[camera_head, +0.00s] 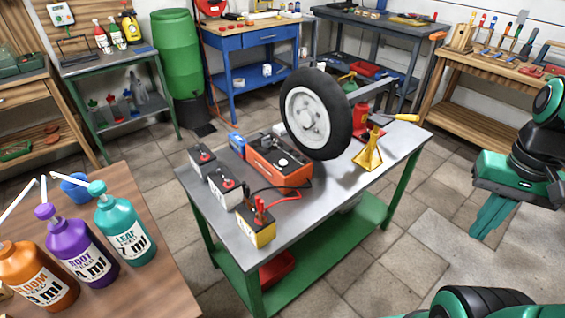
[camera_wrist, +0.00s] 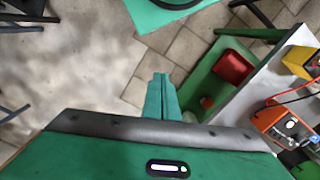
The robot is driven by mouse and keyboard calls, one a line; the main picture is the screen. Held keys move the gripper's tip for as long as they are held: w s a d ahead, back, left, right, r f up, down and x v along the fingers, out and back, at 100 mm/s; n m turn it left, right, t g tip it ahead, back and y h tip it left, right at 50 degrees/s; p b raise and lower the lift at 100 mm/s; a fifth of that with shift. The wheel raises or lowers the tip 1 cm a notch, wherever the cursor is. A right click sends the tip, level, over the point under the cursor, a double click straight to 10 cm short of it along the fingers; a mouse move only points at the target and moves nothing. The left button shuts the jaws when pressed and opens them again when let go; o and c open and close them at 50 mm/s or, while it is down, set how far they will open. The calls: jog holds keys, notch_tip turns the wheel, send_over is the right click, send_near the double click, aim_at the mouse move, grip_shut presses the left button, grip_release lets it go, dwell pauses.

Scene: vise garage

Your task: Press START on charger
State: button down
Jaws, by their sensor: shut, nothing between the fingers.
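The charger is an orange box with a dark panel (camera_head: 279,166) on the metal-topped table, with red and black cables running from it. A pale round control shows on its panel, but no START label is legible. My gripper (camera_head: 482,235) is at the right of the head view, pointing down, off the table's right side and well apart from the charger. Its green fingers (camera_wrist: 158,76) are together and empty in the wrist view.
Several batteries, such as the yellow one (camera_head: 256,228), stand beside the charger. A wheel (camera_head: 306,113) and a yellow jack stand (camera_head: 369,152) are behind and right of it. The table (camera_head: 330,195) has a green lower shelf. The tiled floor (camera_head: 430,255) between gripper and table is clear.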

dwell(0.4)
jog(key=w+a+n+t+h, duration=0.1)
jog(key=w+a+n+t, duration=0.1)
jog(key=w, duration=1)
jog(key=n+t+y, duration=0.3)
jog(key=t+y, duration=0.2)
jog(key=y, duration=0.2)
send_over(286, 163)
jog(key=f, duration=0.2)
jog(key=shift+s, duration=0.1)
jog(key=shift+f, duration=0.1)
jog(key=shift+f, duration=4.25)
